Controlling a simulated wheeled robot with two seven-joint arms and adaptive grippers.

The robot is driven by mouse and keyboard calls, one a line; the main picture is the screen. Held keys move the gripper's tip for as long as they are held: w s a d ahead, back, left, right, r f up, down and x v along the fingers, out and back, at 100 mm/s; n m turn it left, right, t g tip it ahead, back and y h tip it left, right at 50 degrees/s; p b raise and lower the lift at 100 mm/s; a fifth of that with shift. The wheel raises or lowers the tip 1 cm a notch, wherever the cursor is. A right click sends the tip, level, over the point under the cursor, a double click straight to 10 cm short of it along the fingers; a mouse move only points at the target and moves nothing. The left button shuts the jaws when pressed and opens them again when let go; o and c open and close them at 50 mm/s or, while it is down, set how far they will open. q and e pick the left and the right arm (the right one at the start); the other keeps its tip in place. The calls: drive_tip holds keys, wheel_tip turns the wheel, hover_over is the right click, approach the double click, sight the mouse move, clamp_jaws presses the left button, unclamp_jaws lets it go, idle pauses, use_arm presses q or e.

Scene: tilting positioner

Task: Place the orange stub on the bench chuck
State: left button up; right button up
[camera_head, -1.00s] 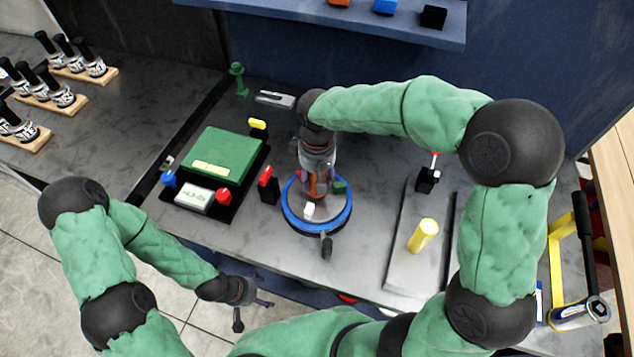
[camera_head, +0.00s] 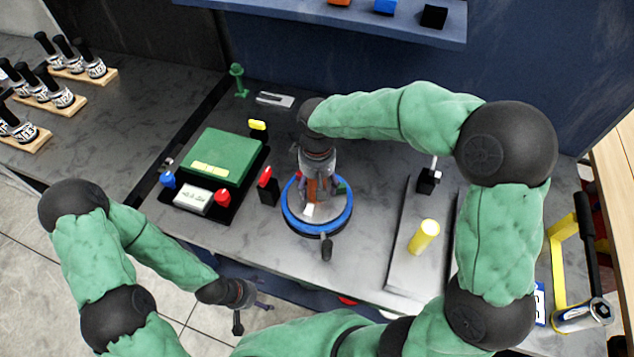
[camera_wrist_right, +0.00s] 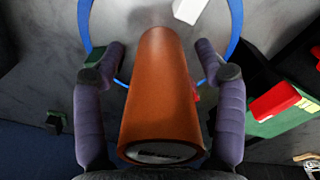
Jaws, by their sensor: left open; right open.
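The orange stub (camera_head: 318,190) stands on the bench chuck, a round grey plate with a blue rim (camera_head: 291,216). In the right wrist view the stub (camera_wrist_right: 160,90) lies between the fingers of my right gripper (camera_wrist_right: 165,75), with its far end over the plate inside the blue ring (camera_wrist_right: 235,20). The right gripper is open, with a gap on each side of the stub. In the head view it comes down from above and partly hides the stub. My left gripper (camera_head: 252,308) is open and empty, low in front of the bench edge.
White, red and green blocks sit around the plate. A green box (camera_head: 222,152) on a black base stands left, with a red-topped black block (camera_head: 268,185) between. A yellow cylinder (camera_head: 423,236) stands on a grey plate at right. A shelf (camera_head: 300,12) runs behind.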

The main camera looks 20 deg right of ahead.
wheel_tip(320, 180, up, 12)
drive_tip(key=p, duration=0.3)
drive_tip(key=shift+f, duration=0.2)
drive_tip(key=shift+r, duration=0.35)
